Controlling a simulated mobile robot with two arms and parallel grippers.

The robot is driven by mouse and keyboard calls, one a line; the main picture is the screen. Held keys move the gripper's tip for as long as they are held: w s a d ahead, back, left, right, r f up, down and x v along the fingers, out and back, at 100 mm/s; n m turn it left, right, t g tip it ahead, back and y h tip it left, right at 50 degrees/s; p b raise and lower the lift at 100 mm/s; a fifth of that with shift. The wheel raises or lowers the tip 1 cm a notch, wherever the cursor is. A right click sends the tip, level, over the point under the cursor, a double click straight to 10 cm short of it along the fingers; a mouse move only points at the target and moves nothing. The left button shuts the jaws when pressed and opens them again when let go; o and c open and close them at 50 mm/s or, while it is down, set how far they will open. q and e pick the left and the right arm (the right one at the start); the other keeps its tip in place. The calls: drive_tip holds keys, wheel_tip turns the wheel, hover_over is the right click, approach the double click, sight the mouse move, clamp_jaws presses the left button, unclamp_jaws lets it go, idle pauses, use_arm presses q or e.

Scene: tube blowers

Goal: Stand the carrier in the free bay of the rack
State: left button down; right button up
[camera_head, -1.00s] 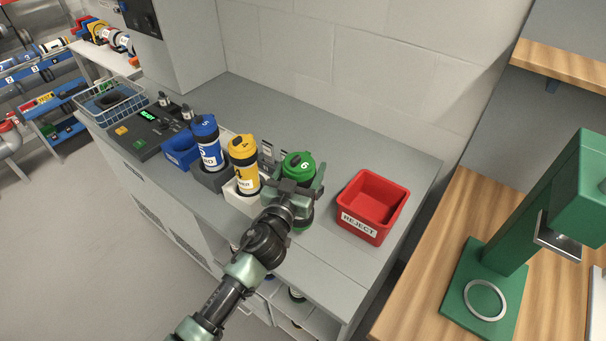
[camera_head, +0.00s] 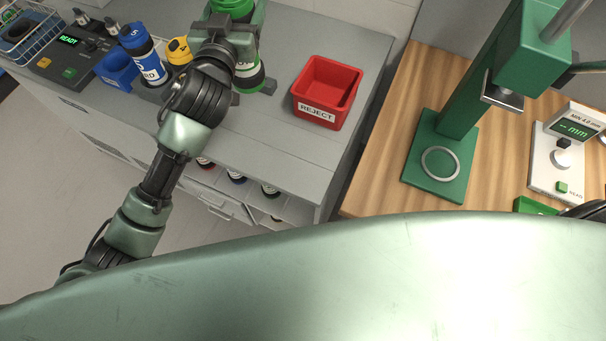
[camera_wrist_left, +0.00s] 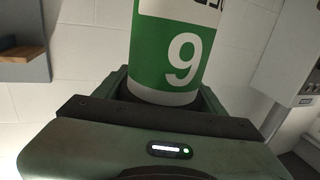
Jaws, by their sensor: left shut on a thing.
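The green carrier (camera_head: 246,78) has a green lid and a white label band. In the left wrist view the carrier (camera_wrist_left: 170,50) shows a white 9. My left gripper (camera_head: 236,38) is shut around it, over the back counter. The carrier looks upright, and its lower end is partly hidden; I cannot tell whether it touches the counter. A blue carrier (camera_head: 143,52) stands in a dark holder, and a yellow-lidded carrier (camera_head: 179,50) stands beside it, partly behind my arm. I cannot make out a free rack bay. My right gripper is not in view.
A red REJECT bin (camera_head: 327,92) stands on the counter right of the carrier. A blue bin (camera_head: 117,70) and a READY panel (camera_head: 75,50) lie left. Several carriers show on the shelf (camera_head: 262,203) below. A green press (camera_head: 440,160) stands on the wooden bench.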

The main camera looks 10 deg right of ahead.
use_arm(q)
drive_tip(key=shift+r, duration=0.1)
idle(0.5)
drive_tip(key=s+a+f+n+t+y+b, duration=0.1)
drive_tip(key=s+a+f+n+y+b, duration=0.4)
drive_tip(key=s+a+f+b, duration=0.85)
drive_tip(key=s+a+f+p, duration=0.2)
drive_tip(key=s, duration=0.4)
drive_tip(key=s+a+f+m+p, duration=0.1)
drive_tip(key=s+a+f, duration=0.2)
drive_tip(key=s, duration=0.3)
drive_tip(key=shift+y+p, duration=0.35)
drive_tip(key=shift+y, duration=0.05)
drive_tip(key=shift+s, duration=0.1)
